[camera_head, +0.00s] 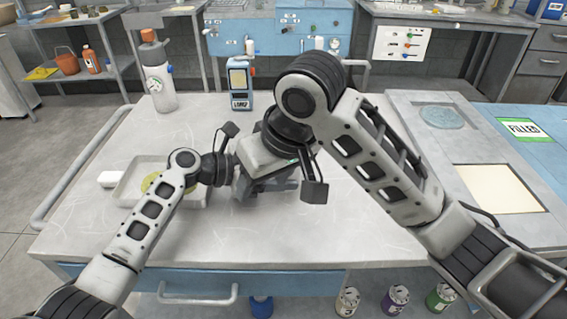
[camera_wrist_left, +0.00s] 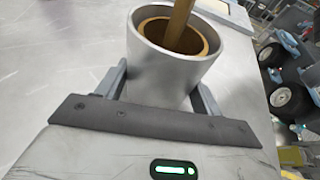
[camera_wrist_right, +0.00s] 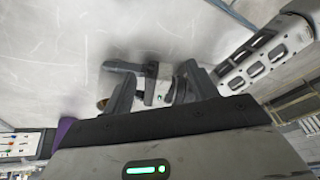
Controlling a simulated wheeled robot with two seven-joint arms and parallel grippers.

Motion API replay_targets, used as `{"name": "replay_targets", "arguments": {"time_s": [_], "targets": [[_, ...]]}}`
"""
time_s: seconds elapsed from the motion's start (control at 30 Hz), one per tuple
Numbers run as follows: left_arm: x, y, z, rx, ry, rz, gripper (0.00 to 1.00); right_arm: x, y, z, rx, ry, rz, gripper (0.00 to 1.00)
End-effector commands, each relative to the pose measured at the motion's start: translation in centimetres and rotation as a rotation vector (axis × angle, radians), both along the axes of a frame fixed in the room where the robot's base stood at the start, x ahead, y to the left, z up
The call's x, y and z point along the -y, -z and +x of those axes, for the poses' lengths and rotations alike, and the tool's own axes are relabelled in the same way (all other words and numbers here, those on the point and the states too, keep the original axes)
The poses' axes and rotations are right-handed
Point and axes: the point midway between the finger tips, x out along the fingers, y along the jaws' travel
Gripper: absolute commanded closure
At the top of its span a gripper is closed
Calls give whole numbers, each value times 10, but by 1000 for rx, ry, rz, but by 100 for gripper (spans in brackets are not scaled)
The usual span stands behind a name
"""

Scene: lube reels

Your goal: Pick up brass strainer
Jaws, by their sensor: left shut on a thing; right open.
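In the left wrist view a silver metal cup (camera_wrist_left: 178,75) stands between the fingers of my left gripper (camera_wrist_left: 160,92), which is shut on it. Inside the cup is a brass-coloured ring (camera_wrist_left: 148,32) with a brass-coloured rod (camera_wrist_left: 180,22) rising from it. This looks like the brass strainer, seated in the cup. In the head view my arms hide the cup. My right gripper (camera_wrist_right: 160,82) is open over the table. Grey and white parts, probably of my left gripper or arm, show between and beyond its fingers. A small brass-coloured bit (camera_wrist_right: 102,104) shows beside its left finger.
A white tray (camera_head: 122,190) with a yellow-green thing lies at the left of the table. A panel with a round blue disc (camera_head: 441,116) adjoins the right. The front middle is clear.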

Motion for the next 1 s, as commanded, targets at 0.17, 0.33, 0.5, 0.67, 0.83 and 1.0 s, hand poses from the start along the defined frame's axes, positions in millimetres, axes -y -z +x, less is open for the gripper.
{"name": "replay_targets", "arguments": {"time_s": [0.17,0.33,0.5,0.67,0.83,1.0], "targets": [[0,0,0,0,0,0,46,14,-56,43,94,361,-59,42],[0,0,0,0,0,0,46,24,-91,63,161,583,-58,42],[0,0,0,0,0,0,46,27,-94,72,179,663,-50,42],[0,0,0,0,0,0,46,28,-70,87,182,668,-54,42],[0,0,0,0,0,0,46,28,-49,99,183,667,-52,42],[0,0,0,0,0,0,46,28,-40,104,184,665,-51,42]]}}
